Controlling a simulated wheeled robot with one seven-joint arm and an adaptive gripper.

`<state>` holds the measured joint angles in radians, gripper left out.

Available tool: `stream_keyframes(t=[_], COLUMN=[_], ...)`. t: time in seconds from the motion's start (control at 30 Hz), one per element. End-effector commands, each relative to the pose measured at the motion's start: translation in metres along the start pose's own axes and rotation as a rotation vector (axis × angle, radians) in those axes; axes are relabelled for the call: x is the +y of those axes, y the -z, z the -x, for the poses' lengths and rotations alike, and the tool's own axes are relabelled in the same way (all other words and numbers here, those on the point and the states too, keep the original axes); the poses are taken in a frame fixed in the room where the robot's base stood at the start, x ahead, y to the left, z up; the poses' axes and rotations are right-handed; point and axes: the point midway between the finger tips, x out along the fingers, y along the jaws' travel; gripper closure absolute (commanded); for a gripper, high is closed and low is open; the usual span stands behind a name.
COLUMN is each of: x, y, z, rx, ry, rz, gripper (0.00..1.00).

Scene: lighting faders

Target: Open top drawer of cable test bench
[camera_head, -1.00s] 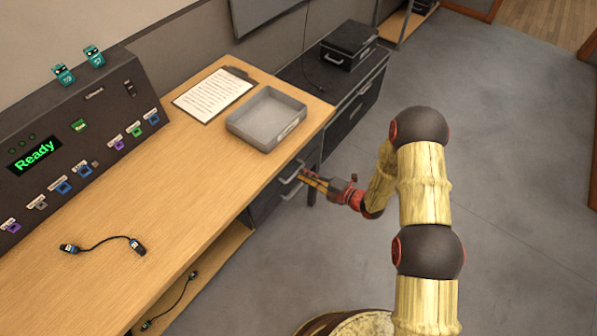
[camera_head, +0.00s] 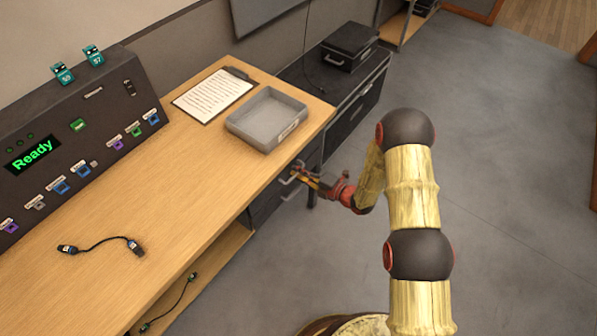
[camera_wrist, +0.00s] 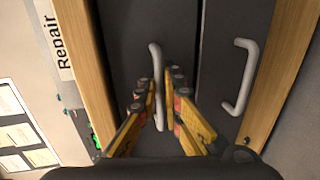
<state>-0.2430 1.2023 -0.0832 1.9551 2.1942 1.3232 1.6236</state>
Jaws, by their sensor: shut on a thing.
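The cable test bench has a wooden top (camera_head: 165,190) and dark drawers under its right end. The top drawer (camera_wrist: 125,40) has a grey bar handle (camera_wrist: 157,100), and its front looks flush with the drawer below. My gripper (camera_wrist: 165,85) is shut on that handle, with a finger on each side of it. In the head view my gripper (camera_head: 297,173) reaches the drawer front from the right, and the fingers partly hide the top handle. The lower drawer's handle (camera_wrist: 243,75) is free, to the right in the wrist view.
A grey tray (camera_head: 268,118) stands on the bench top above the drawers, beside a clipboard (camera_head: 212,93). A console reading Ready (camera_head: 75,145) and a short cable (camera_head: 103,242) are further left. A dark cabinet (camera_head: 360,100) stands behind. The floor to the right is clear.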

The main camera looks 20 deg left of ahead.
Motion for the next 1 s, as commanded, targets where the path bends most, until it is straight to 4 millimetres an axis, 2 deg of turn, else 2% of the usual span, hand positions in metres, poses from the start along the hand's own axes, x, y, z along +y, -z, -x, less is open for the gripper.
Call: stream_keyframes(t=[0.67, 0.87, 1.0], x=[-0.002, -0.005, -0.009], y=[0.001, 0.0, 0.0], z=[0.002, 0.018, 0.044], rx=[0.0, -0.002, -0.003], ry=[0.002, 0.004, 0.004], rz=[-0.002, -0.005, -0.006], gripper=[1.0, 1.0, 1.0])
